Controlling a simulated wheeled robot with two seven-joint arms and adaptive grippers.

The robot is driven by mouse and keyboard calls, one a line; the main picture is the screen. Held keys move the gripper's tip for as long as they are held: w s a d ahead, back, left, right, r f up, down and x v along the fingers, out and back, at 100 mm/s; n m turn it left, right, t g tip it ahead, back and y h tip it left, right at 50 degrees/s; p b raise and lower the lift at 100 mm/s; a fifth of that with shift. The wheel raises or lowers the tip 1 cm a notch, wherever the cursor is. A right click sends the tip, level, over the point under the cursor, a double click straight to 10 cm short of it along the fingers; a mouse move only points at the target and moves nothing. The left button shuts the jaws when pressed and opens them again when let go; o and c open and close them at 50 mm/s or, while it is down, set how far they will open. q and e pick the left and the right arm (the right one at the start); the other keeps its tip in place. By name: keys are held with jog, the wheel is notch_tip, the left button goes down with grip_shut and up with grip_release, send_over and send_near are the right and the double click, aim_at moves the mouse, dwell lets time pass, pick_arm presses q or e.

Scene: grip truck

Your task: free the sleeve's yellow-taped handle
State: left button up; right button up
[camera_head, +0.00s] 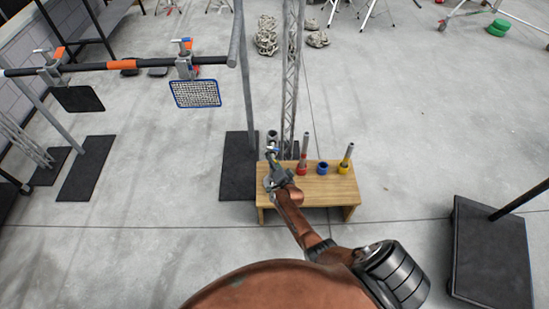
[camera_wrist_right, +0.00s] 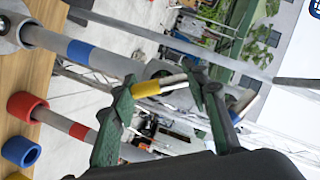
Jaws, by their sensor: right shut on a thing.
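The sleeve (camera_wrist_right: 163,70) is a grey fitting on a pole with a blue band (camera_wrist_right: 82,50), which rises from the left end of the bench. A yellow-taped handle (camera_wrist_right: 146,88) and a blue-taped handle (camera_wrist_right: 236,113) come off it. My right gripper (camera_head: 273,168) is at the bench's left end; in the right wrist view its green fingers (camera_wrist_right: 160,95) are shut on the yellow-taped handle. The sleeve is small and partly hidden in the head view (camera_head: 272,150). My left gripper is not in view.
The wooden bench (camera_head: 325,191) carries a red socket (camera_head: 302,170) with a pole, an empty blue socket (camera_head: 323,168) and a yellow socket (camera_head: 344,168) with a pole. A lattice truss (camera_head: 291,70) stands behind. A dark base plate (camera_head: 490,255) is at right.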

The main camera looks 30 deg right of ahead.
aim_at(272, 146)
jog(key=n+p, duration=0.1)
jog(key=n+g+h+p, duration=0.1)
jog(key=p, duration=0.1)
jog(key=shift+a+r+n, duration=0.1)
jog(key=shift+r+n, duration=0.15)
jog(key=shift+n, duration=0.05)
jog(key=shift+w+f+n+g+h+p, duration=0.1)
jog(key=shift+n+g+h+p, duration=0.55)
jog(key=shift+n+p, duration=0.45)
jog(key=shift+d, duration=0.2)
jog(key=o, duration=1.2)
jog(key=shift+f, duration=0.1)
jog(key=shift+a+r, duration=0.15)
jog(key=shift+r, duration=4.85)
